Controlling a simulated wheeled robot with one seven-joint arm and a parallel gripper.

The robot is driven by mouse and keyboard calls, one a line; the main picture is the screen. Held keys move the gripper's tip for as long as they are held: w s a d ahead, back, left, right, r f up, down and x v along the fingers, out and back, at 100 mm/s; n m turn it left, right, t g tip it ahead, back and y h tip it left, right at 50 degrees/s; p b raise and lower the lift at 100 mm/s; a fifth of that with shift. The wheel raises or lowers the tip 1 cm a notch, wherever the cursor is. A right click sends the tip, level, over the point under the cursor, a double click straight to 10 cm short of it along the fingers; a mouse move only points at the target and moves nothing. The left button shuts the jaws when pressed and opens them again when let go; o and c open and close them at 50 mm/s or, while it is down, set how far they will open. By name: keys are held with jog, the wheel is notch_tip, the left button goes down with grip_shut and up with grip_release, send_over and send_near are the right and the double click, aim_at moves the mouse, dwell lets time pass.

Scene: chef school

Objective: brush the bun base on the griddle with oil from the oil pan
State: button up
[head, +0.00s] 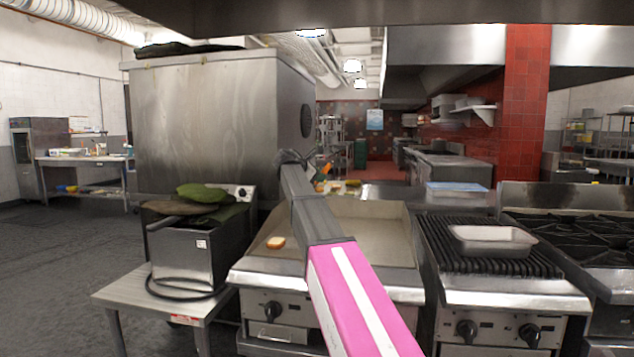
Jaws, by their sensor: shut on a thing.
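The bun base (275,242) is a small pale tan piece lying on the left front part of the griddle (360,240). A shallow metal pan (492,241), which looks like the oil pan, sits on the ribbed grill to the right; its contents cannot be made out. My arm reaches forward over the griddle, and my gripper (318,166) is at its far end, beyond and above the bun base. The gripper is small and dark here and is shut on a slim thing, probably the brush, mostly hidden and hard to make out.
A fryer (193,250) with green and dark cloths on top stands on a low table left of the griddle. A burner range (580,235) is at the far right. A large steel cabinet (222,125) rises behind the fryer. Small food items (345,184) lie behind the griddle.

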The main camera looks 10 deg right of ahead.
jog(key=s+a+n+h, duration=0.2)
jog(key=s+a, duration=0.1)
jog(key=s, duration=0.9)
notch_tip(320, 180, down, 7)
jog(key=shift+s, duration=0.15)
jog(key=shift+d, duration=0.1)
dwell(0.3)
